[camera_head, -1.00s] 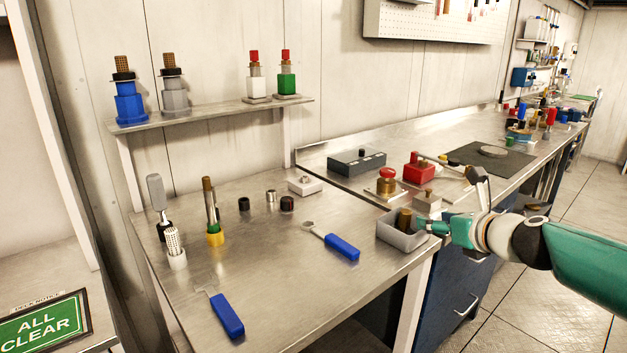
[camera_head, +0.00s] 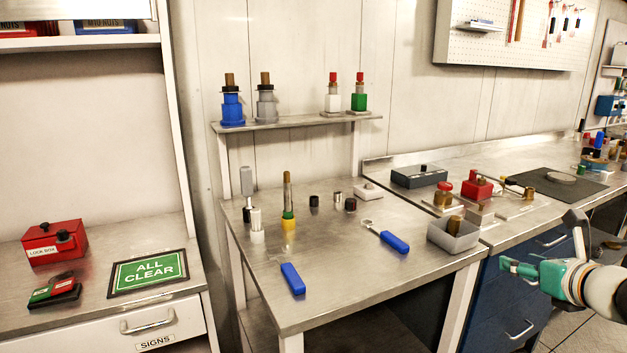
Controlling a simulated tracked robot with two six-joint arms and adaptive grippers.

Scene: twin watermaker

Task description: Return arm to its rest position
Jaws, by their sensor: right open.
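My right arm comes in from the right edge in the head view. Its gripper (camera_head: 512,268) is open and empty, with teal fingers pointing left. It hangs in front of the blue cabinet, below and to the right of the grey bin (camera_head: 440,240), apart from it. The bin sits at the right end of the near steel table and holds a brass-coloured cylinder (camera_head: 455,224). My left gripper is not in view.
The steel table (camera_head: 345,285) carries two blue-handled tools (camera_head: 394,242) and small parts. A long bench with a red box (camera_head: 478,187) continues right. Floor at lower right is clear.

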